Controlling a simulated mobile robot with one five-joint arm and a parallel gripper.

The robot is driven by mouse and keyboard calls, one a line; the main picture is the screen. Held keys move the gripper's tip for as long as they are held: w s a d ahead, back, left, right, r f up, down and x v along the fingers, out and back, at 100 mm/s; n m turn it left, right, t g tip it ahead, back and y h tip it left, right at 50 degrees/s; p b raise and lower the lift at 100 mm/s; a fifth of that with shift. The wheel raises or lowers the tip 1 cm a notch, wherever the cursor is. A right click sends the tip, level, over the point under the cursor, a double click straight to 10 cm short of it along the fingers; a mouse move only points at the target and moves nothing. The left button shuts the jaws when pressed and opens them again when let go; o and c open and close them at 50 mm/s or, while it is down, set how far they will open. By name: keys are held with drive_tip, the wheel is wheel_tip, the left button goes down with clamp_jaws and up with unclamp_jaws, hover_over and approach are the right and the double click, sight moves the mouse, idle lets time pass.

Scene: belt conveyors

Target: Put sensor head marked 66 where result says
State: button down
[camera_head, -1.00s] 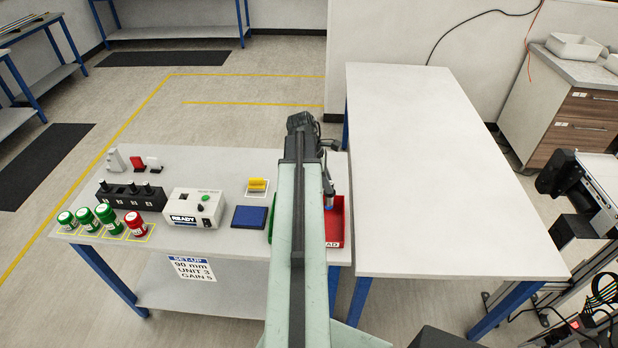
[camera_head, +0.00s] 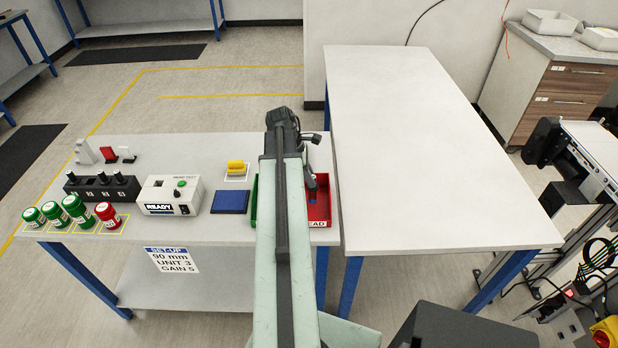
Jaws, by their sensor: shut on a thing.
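My gripper (camera_head: 311,181) is at the red tray (camera_head: 322,211) at the right end of the bench, pointing down. It is shut on a small part, mostly hidden by the gripper and too small to identify; I can read no 66. Part of a green tray (camera_head: 253,207) shows left of my arm. The red tray's front label is partly hidden, ending in "AD". A white test box (camera_head: 170,195) shows "READY" and has a green button. A black rack (camera_head: 102,186) holds several black-topped pieces.
Several green jars (camera_head: 76,209) and a red-lidded jar (camera_head: 106,214) stand at the front left. A blue pad (camera_head: 230,201) and a yellow piece (camera_head: 236,167) lie mid-bench. A set-up card (camera_head: 172,260) reads 90 mm, unit 3, gain 5. The right table (camera_head: 420,150) is bare.

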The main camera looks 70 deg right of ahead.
drive_tip(key=shift+f+b, duration=0.3)
drive_tip(key=shift+f, duration=0.35)
drive_tip(key=shift+r, duration=0.1)
drive_tip(key=c, duration=1.2)
unclamp_jaws()
drive_tip(key=p+v, duration=0.7)
drive_tip(key=shift+r, duration=0.35)
drive_tip(key=shift+w, duration=0.1)
